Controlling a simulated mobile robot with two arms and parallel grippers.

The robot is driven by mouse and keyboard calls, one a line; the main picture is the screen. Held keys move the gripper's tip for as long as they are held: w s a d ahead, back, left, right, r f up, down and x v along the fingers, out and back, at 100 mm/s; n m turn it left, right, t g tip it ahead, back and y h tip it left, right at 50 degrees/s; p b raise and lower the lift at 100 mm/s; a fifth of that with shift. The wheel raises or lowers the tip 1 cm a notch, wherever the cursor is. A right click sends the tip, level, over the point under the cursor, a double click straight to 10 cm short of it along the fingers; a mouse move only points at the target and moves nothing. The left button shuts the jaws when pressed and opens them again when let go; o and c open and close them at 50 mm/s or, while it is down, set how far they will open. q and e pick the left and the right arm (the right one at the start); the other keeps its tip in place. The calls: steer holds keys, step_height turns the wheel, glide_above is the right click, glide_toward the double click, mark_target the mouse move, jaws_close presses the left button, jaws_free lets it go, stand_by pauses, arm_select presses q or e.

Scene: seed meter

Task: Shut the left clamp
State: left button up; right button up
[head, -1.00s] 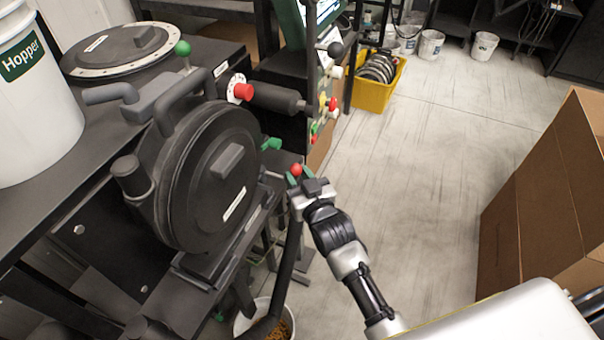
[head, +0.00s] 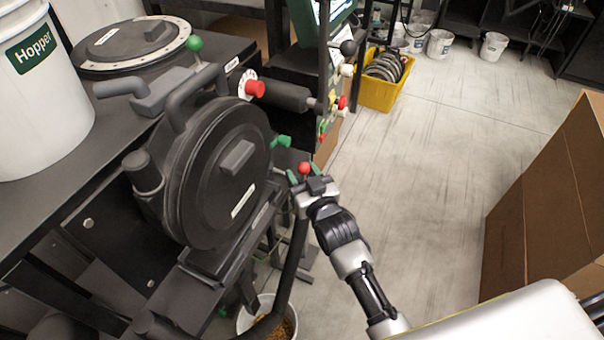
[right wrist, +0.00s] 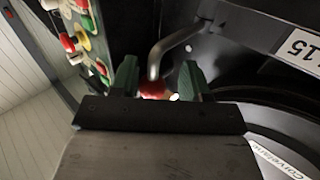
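The seed meter has a black round cover (head: 215,190) facing me in the head view, with a dark handle over its top. A lever with a red ball knob (head: 304,168) sits at its right, and I take it for a clamp lever; I cannot tell which clamp it belongs to. My right gripper (head: 304,178) is at that knob, fingers apart. In the right wrist view, the green fingertips (right wrist: 157,80) stand on either side of the red knob (right wrist: 153,89) on a bent grey rod. A gap shows, and firm contact is not visible. My left gripper is not in view.
A white hopper (head: 40,100) stands on the bench at left. A green handle (head: 281,141) and a red knob (head: 255,88) are close to the cover. A bucket (head: 268,318) stands below. A cardboard box (head: 545,200) is at right; the floor between is clear.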

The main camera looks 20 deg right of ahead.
steer(key=shift+s+f, duration=0.15)
steer(key=shift+s, duration=0.3)
steer(key=s+d+b, duration=0.1)
steer(key=s, duration=0.8)
steer(key=shift+s+d+r, duration=0.2)
steer(key=shift+s+d, duration=0.15)
steer(key=shift+d, duration=0.05)
steer(key=s+f+g, duration=0.3)
steer(key=f, duration=0.8)
steer(key=s+d+f+g+h, duration=0.1)
steer(key=s+f+g, duration=0.2)
steer(key=f, duration=0.7)
steer(key=s+f+g, duration=0.2)
steer(key=s+f, duration=0.1)
steer(key=f, duration=0.8)
steer(key=s+d+f+g, duration=0.2)
steer(key=s+f, duration=0.3)
steer(key=s, duration=0.4)
steer(key=s+d+f+g+h, duration=0.1)
steer(key=s+d+f+g, duration=0.2)
steer(key=s+f, duration=0.3)
steer(key=s+d+f+g+h, duration=0.1)
steer(key=s+f, duration=0.5)
steer(key=s, duration=0.6)
steer(key=d+g, duration=0.1)
steer(key=g, duration=0.1)
steer(key=shift+d+f+n+g, duration=0.15)
steer(key=shift+n+g, duration=0.15)
steer(key=shift+g, duration=0.1)
steer(key=shift+c, duration=0.4)
